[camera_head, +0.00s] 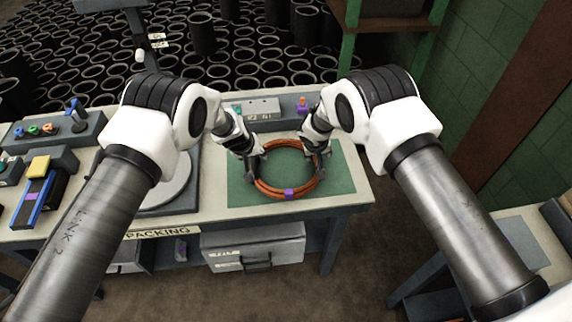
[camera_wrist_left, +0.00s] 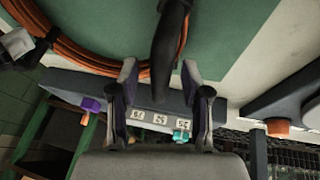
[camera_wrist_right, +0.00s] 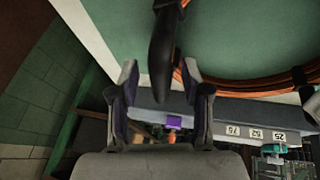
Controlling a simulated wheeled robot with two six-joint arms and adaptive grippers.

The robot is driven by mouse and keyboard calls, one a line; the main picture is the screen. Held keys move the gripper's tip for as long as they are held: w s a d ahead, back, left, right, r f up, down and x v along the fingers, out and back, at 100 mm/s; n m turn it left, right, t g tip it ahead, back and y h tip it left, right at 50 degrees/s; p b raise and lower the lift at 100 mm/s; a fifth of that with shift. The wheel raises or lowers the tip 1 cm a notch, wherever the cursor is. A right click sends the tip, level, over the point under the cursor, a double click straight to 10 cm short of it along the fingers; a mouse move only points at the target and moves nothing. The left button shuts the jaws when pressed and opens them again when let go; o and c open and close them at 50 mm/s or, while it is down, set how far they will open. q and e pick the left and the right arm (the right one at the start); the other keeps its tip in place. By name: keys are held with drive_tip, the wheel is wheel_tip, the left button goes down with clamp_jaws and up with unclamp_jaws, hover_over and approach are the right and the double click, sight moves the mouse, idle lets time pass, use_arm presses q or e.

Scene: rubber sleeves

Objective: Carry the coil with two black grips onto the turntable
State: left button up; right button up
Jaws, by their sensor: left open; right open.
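The orange coil (camera_head: 272,190) lies on a green mat (camera_head: 240,183) on the bench, with a purple tag at its front. My left gripper (camera_head: 251,164) is at the coil's left side, and my right gripper (camera_head: 319,158) is at its right side. In the left wrist view one black grip (camera_wrist_left: 170,45) reaches between the open fingers. In the right wrist view the other black grip (camera_wrist_right: 165,45) reaches between the open fingers. I cannot tell whether the fingers touch the grips. The turntable (camera_head: 178,186), a pale round disc, is left of the mat, partly hidden by my left arm.
A grey ledge with number labels (camera_head: 262,110) runs behind the mat. A blue-railed device with a yellow block (camera_head: 39,165) is at the far left. A grey drawer box (camera_head: 255,247) sits under the bench. Many black sleeves (camera_head: 203,35) fill the background.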

use_arm(q)
clamp_jaws()
use_arm(e)
clamp_jaws()
use_arm(q)
drive_tip(key=shift+r, duration=0.15)
use_arm(e)
drive_tip(key=shift+r, duration=0.15)
